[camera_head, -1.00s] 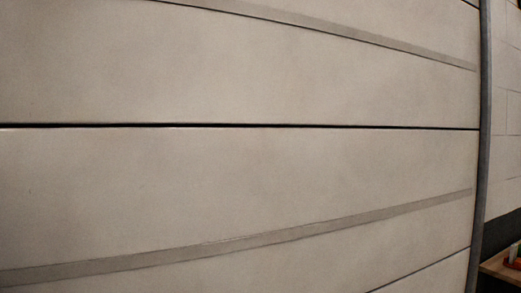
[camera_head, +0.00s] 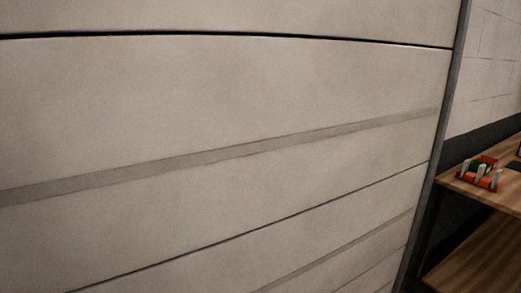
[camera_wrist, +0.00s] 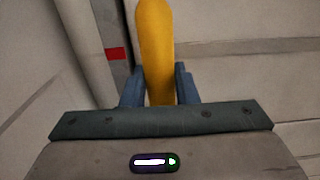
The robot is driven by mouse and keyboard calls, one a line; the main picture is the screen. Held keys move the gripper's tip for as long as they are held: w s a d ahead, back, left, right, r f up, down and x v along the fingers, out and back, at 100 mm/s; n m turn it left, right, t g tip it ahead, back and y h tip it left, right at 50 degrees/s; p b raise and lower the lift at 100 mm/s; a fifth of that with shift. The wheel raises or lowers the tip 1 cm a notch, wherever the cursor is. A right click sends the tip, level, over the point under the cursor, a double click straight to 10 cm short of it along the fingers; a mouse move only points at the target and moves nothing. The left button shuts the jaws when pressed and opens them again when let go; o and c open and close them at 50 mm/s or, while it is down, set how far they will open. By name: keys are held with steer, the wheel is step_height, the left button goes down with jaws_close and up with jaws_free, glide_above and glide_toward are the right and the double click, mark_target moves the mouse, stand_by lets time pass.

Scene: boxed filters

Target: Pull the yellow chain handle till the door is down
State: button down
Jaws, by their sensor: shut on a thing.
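The yellow chain handle (camera_wrist: 156,45) stands between the two blue fingers of my gripper (camera_wrist: 158,88) in the wrist view. The fingers are shut on it, one on each side. Neither the handle nor my gripper shows in the head view.
A grey upright rail (camera_head: 432,150) runs along the door's right edge. Right of it, a wooden bench (camera_head: 505,200) carries a red tray (camera_head: 483,180) with small items, before a pale block wall (camera_head: 490,70). In the wrist view a red mark (camera_wrist: 115,53) is on a post beside the handle.

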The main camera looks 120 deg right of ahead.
step_height(320, 180, up, 14)
steer(key=p, duration=1.2)
steer(key=shift+f, duration=0.2)
jaws_free()
steer(key=shift+a, duration=0.1)
steer(key=a, duration=1)
steer(key=shift+s+a, duration=0.4)
steer(key=shift+s, duration=0.05)
